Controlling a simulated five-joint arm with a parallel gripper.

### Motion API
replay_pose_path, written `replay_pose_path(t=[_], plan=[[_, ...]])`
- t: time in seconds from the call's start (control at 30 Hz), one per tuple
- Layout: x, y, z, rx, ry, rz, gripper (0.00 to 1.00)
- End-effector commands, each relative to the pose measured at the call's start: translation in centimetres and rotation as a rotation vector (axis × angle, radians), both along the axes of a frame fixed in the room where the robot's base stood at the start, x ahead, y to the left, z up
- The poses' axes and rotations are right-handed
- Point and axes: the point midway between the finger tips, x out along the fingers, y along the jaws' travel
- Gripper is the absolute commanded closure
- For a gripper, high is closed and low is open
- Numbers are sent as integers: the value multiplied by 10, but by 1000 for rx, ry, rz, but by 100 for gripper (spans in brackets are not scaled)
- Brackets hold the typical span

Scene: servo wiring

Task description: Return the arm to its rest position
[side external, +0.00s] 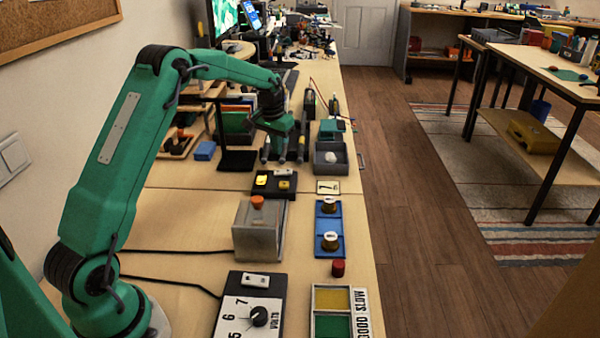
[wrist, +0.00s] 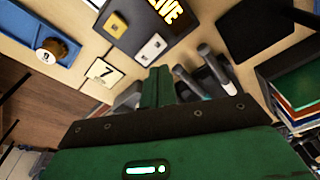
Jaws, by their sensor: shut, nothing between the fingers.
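My green arm reaches out over the bench from the left in the side external view. The bench surface directly under the gripper is partly hidden by the gripper body.
A grey bin (side external: 331,160) stands right of the gripper. A number 7 card (side external: 328,187), a blue tray (side external: 328,232) with two round parts and a grey box with an orange button (side external: 257,204) are nearer. A dial panel (side external: 252,310) lies in front.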

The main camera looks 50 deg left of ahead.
Motion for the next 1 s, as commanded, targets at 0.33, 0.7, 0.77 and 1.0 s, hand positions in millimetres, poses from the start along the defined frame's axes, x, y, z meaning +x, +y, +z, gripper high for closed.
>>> replay_pose_path(t=[0.33, 0.7, 0.77, 1.0], plan=[[0, 0, 10, 0, 0, 0, 100], [-3, -5, 16, 2, -5, -4, 100], [-5, -8, 22, 4, -9, -7, 100], [-22, -35, 59, 13, -41, -32, 100]])
